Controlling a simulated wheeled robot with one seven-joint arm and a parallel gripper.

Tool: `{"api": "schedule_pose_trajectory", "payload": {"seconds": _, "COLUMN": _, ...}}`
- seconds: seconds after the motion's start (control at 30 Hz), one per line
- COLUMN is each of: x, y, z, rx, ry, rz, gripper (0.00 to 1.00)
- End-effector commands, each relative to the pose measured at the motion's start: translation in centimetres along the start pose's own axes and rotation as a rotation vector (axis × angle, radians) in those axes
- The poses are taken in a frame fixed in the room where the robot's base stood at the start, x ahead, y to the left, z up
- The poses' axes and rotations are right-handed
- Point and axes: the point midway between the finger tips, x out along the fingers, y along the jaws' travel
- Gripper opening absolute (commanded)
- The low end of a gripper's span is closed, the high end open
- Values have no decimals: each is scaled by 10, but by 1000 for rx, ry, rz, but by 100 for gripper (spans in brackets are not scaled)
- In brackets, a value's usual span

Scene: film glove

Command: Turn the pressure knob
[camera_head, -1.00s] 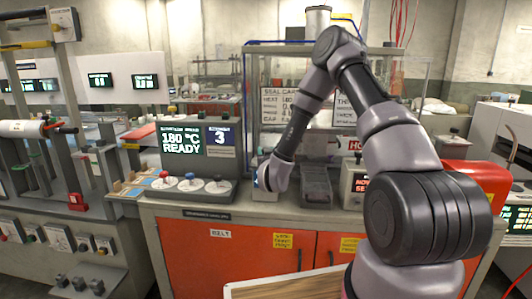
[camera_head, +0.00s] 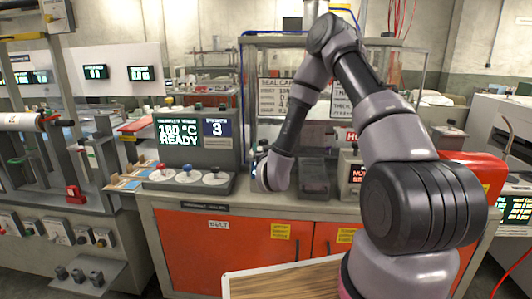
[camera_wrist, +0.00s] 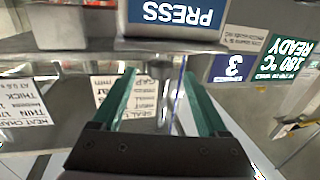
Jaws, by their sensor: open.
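A control console with a row of dials stands on the orange cabinet's top in the head view. In the head view my wrist is just right of the console, and the fingers are mostly hidden.
A blue PRESS sign (camera_wrist: 172,12) appears upside down in the wrist view. A grey tray (camera_head: 313,180) is right of my wrist. A framed enclosure with a seal chart (camera_head: 284,98) stands behind. A wooden board (camera_head: 285,281) is in front. A red box (camera_head: 472,172) is at right.

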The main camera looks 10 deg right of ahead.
Motion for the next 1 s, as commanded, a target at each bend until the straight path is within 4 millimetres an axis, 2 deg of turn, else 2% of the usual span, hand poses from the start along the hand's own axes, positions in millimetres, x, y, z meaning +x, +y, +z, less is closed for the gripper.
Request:
{"api": "schedule_pose_trajectory", "payload": {"seconds": 0.03, "x": -12, "y": -1, "z": 0, "rx": -3, "ry": -3, "rz": -4, "gripper": 76}}
{"api": "schedule_pose_trajectory", "payload": {"seconds": 0.2, "x": -43, "y": -1, "z": 0, "rx": -3, "ry": -2, "rz": -4, "gripper": 76}}
{"api": "schedule_pose_trajectory", "payload": {"seconds": 0.4, "x": -61, "y": 0, "z": 0, "rx": -2, "ry": 0, "rz": -2, "gripper": 76}}
{"api": "schedule_pose_trajectory", "payload": {"seconds": 0.77, "x": -62, "y": 0, "z": -1, "rx": 1, "ry": 0, "rz": 0, "gripper": 76}}
{"api": "schedule_pose_trajectory", "payload": {"seconds": 0.87, "x": -57, "y": 5, "z": -10, "rx": 19, "ry": -1, "rz": 12, "gripper": 76}}
{"api": "schedule_pose_trajectory", "payload": {"seconds": 1.0, "x": -43, "y": 22, "z": -40, "rx": 93, "ry": -26, "rz": 49, "gripper": 76}}
